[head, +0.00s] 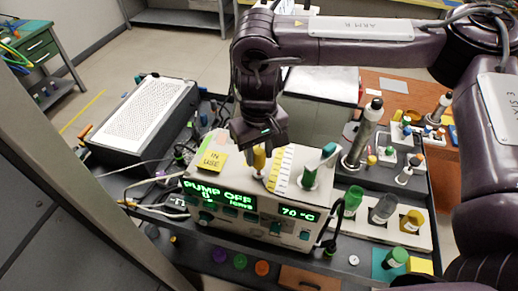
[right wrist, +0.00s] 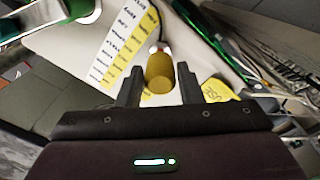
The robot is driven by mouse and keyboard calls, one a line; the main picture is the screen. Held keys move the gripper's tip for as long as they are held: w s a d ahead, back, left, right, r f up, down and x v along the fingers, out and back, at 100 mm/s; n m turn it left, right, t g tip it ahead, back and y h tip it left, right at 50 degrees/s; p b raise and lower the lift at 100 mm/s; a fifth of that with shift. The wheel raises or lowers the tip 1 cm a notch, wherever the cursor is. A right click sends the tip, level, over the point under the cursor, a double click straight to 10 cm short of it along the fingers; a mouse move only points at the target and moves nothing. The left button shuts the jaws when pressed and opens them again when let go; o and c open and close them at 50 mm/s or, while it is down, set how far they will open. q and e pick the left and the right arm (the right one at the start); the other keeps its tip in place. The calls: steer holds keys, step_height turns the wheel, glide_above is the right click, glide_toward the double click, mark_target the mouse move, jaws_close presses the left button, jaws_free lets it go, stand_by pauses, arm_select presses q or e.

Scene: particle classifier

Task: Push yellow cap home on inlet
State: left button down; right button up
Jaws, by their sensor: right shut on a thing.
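The yellow cap (head: 259,160) is upright on top of the white instrument, under my right gripper (head: 258,146). In the right wrist view the yellow cap (right wrist: 160,75) is between the two dark fingers of my right gripper (right wrist: 159,88), which is shut on it. A small white and reddish fitting, perhaps the inlet (right wrist: 158,47), shows just past the cap's far end. Whether the cap is fully seated on it cannot be told. My left gripper is not in view.
The white instrument (head: 235,228) reads "PUMP OFF" and "70 °C". A yellow "IN USE" note (head: 213,160), a striped label strip (head: 281,169) and a green-handled part (head: 318,166) are on its top. A tray of coloured vials (head: 383,212) stands right. A perforated box (head: 145,112) stands left.

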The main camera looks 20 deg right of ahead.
mark_target(259, 162)
steer(key=shift+f+b, duration=0.75)
steer(key=shift+f, duration=0.65)
steer(key=shift+f, duration=0.35)
steer(key=o, duration=1.1)
steer(key=shift+c, duration=0.2)
steer(key=shift+r+b, duration=0.65)
steer(key=shift+r, duration=3.25)
